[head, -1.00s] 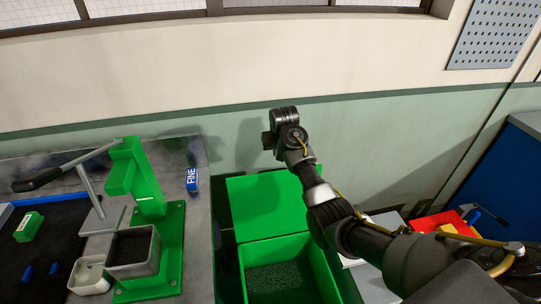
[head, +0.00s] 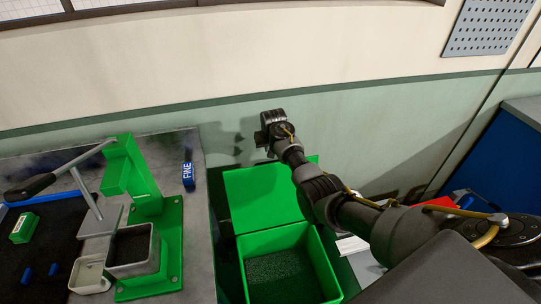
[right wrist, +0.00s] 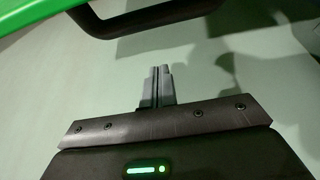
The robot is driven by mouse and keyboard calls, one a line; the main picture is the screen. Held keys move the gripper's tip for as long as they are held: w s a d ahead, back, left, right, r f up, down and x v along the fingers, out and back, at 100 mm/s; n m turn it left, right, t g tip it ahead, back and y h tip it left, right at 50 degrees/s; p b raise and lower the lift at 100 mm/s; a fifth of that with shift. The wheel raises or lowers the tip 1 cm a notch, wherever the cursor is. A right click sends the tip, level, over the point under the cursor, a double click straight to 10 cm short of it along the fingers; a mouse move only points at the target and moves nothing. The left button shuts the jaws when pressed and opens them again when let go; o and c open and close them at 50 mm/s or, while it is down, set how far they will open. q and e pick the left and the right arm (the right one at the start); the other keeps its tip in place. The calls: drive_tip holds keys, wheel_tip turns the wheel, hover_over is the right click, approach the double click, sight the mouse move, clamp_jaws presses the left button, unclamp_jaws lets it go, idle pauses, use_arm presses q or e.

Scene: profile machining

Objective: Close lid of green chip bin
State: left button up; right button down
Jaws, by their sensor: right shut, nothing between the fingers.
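The green chip bin (head: 322,262) stands on the floor right of the workbench, with grey chips visible inside. Its green lid (head: 258,200) is open, tilted back toward the wall behind the bin. My right gripper (head: 259,139) is above and behind the lid's upper edge, near the wall. In the right wrist view the right gripper (right wrist: 161,72) is shut with nothing between its fingers. A green edge, likely the lid's, and a dark bar (right wrist: 150,25) show at the top of that view. My right forearm covers the lid's right side. My left gripper is not in view.
A grey workbench (head: 197,235) at left carries a green lever press (head: 130,180), a blue "FINE" block (head: 187,175) and a small green box (head: 25,228). The wall (head: 350,150) is close behind the bin. A blue cabinet (head: 505,150) stands at right.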

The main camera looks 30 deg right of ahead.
drive_tip(key=s+p, duration=0.1)
drive_tip(key=s+f+p, duration=0.1)
drive_tip(key=s+a+p, duration=0.1)
drive_tip(key=shift+s+f, duration=0.2)
drive_tip(key=shift+f, duration=0.05)
idle(0.4)
